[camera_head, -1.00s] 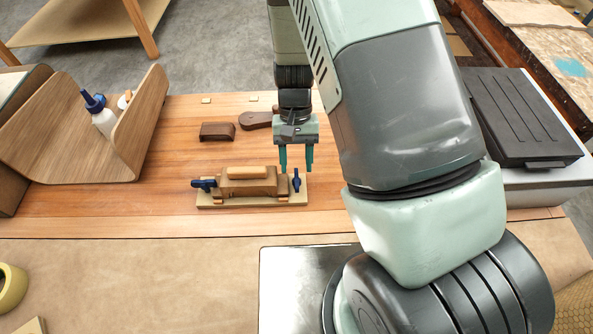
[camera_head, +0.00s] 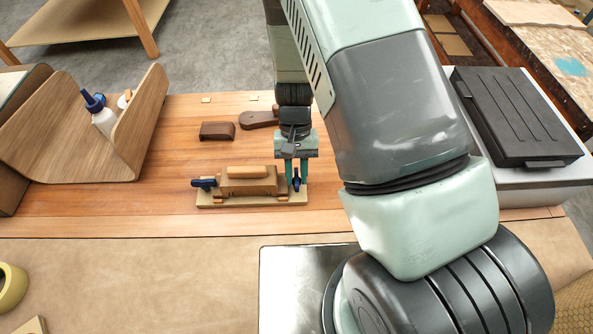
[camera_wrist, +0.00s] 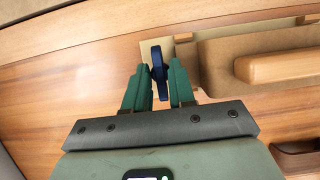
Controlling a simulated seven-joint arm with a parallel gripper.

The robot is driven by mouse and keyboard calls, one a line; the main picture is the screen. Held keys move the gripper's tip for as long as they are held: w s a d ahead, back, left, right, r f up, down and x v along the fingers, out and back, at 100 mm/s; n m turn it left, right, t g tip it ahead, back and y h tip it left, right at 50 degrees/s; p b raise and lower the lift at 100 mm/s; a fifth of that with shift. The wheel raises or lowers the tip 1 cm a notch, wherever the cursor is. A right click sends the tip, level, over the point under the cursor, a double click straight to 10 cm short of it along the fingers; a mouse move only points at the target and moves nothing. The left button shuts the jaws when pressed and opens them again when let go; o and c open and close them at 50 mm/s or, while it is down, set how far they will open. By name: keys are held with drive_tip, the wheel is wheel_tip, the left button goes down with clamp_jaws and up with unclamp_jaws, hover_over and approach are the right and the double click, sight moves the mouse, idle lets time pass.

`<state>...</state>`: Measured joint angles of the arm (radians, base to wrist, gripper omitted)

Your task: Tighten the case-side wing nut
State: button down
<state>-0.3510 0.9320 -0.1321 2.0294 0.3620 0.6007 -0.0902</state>
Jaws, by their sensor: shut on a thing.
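The bending form (camera_head: 250,187) is a wooden block with a lighter handle-like bar on top, on a pale base board (camera_head: 250,203). A blue wing nut (camera_head: 297,184) stands at its right end, and another blue wing nut (camera_head: 203,184) is at its left end. My gripper (camera_head: 296,179) points down over the right-end wing nut. In the wrist view, the green fingers (camera_wrist: 160,88) are on both sides of that blue wing nut (camera_wrist: 159,62) and shut on it. The nut's lower part is partly hidden between the fingers.
A dark brown block (camera_head: 217,131) and a brown paddle-shaped tool (camera_head: 258,119) lie behind the form. A curved wooden holder with a glue bottle (camera_head: 104,117) stands at left. A black case (camera_head: 515,115) lies at right.

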drive_tip(key=shift+m, duration=0.4)
drive_tip(key=m+y, duration=0.1)
drive_tip(key=m, duration=0.2)
drive_tip(key=shift+d+m+y, duration=0.2)
drive_tip(key=shift+m+y, duration=0.2)
drive_tip(key=m, duration=0.2)
drive_tip(key=m+t+y, duration=0.1)
drive_tip(key=m, duration=0.1)
drive_tip(key=shift+d+m+y, duration=0.1)
drive_tip(key=shift+m+y, duration=0.2)
drive_tip(key=m, duration=0.2)
drive_tip(key=m+t, duration=0.1)
drive_tip(key=m, duration=0.1)
drive_tip(key=shift+s+m+t+y, duration=0.2)
drive_tip(key=shift+m+t+y, duration=0.1)
drive_tip(key=shift+y, duration=0.1)
drive_tip(key=shift+s+m+t, duration=0.1)
drive_tip(key=shift+m+t, duration=0.7)
drive_tip(key=shift+m, duration=1.1)
drive_tip(key=c, duration=1)
unclamp_jaws()
drive_tip(key=shift+o, duration=0.2)
